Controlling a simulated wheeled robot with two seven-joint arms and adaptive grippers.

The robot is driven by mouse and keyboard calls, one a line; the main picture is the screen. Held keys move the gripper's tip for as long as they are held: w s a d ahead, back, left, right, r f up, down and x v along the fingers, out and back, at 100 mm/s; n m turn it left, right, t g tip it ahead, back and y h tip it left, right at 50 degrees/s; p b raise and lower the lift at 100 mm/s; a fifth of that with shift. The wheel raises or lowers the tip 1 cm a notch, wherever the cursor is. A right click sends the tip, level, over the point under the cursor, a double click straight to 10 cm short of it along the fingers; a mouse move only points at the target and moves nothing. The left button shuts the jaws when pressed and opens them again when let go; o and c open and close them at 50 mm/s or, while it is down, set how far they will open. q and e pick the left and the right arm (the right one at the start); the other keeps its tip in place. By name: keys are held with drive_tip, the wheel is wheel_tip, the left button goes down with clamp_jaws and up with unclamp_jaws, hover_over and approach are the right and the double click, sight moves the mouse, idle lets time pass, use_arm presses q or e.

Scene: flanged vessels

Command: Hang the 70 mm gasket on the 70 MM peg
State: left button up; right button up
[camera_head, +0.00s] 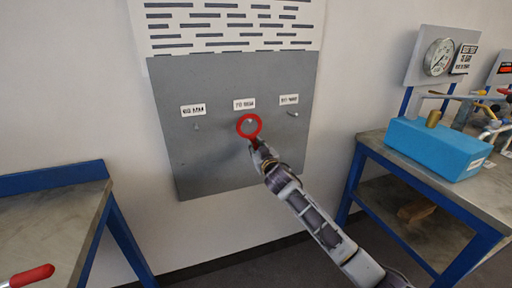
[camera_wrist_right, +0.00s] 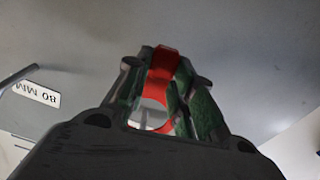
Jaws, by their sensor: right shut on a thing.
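The red ring gasket (camera_head: 240,133) is held upright by its tab in front of the grey peg board (camera_head: 235,180), just below the middle label (camera_head: 244,104), which seems to read 70 MM. My right gripper (camera_head: 257,144) is shut on the tab, below the ring. In the right wrist view the red gasket (camera_wrist_right: 163,68) shows between the fingers (camera_wrist_right: 160,85). The middle peg is not clearly visible; I cannot tell whether the ring is around it or in front of it. My left gripper is not in view.
The left peg (camera_head: 196,127) and right peg (camera_head: 293,114) are bare. The right label (camera_wrist_right: 38,94) reads 80 MM. A workbench on the right carries a blue box (camera_head: 432,147) and a gauge (camera_head: 438,57). A red handle (camera_head: 32,275) lies at the left bench.

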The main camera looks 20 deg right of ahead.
drive_tip(key=o, duration=0.9)
drive_tip(key=shift+o, duration=0.2)
drive_tip(key=shift+s, duration=0.1)
drive_tip(key=s, duration=1.1)
drive_tip(key=shift+s+d, duration=0.25)
drive_tip(key=shift+s, duration=0.15)
idle(0.5)
